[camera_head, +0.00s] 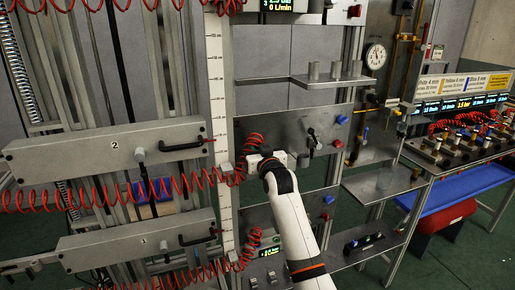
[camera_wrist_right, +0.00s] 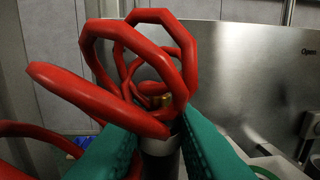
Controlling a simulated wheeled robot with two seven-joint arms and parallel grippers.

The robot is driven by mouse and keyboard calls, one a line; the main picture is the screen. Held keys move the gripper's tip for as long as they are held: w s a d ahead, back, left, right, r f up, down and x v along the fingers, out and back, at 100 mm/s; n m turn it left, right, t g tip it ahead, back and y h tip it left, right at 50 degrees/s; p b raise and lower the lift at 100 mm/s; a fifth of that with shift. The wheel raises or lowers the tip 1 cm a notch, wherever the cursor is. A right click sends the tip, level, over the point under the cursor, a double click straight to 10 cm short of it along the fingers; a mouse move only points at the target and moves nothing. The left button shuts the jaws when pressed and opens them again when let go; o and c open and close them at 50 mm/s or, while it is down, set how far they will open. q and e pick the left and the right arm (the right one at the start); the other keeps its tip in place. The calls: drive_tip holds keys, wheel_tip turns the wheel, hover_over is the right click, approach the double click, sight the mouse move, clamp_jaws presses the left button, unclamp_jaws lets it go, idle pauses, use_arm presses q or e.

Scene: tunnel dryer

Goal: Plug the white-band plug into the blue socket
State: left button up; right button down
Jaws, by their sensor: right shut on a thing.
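My right gripper (camera_head: 255,162) is in front of the grey panel column in the head view. In the right wrist view its green fingers (camera_wrist_right: 160,128) are shut on a dark cylindrical plug (camera_wrist_right: 160,147), with a red coiled hose (camera_wrist_right: 108,92) looping in front. A blue round fitting (camera_head: 341,119) sits on the upper panel's right edge, above a red one. Another blue fitting (camera_head: 328,199) is on the lower panel. I cannot tell which is the blue socket. My left gripper is not in view.
Red coiled hoses (camera_head: 110,190) hang across the left. Two grey beams (camera_head: 85,152) with black handles stand left of a white ruler strip (camera_head: 218,100). A metal shelf (camera_head: 330,82) juts out above the panel. A bench with several fittings (camera_head: 470,140) is at right.

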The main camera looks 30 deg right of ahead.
drive_tip(key=shift+f, duration=0.6)
drive_tip(key=c, duration=1.2)
unclamp_jaws()
drive_tip(key=b+v, duration=0.3)
drive_tip(key=v, duration=0.9)
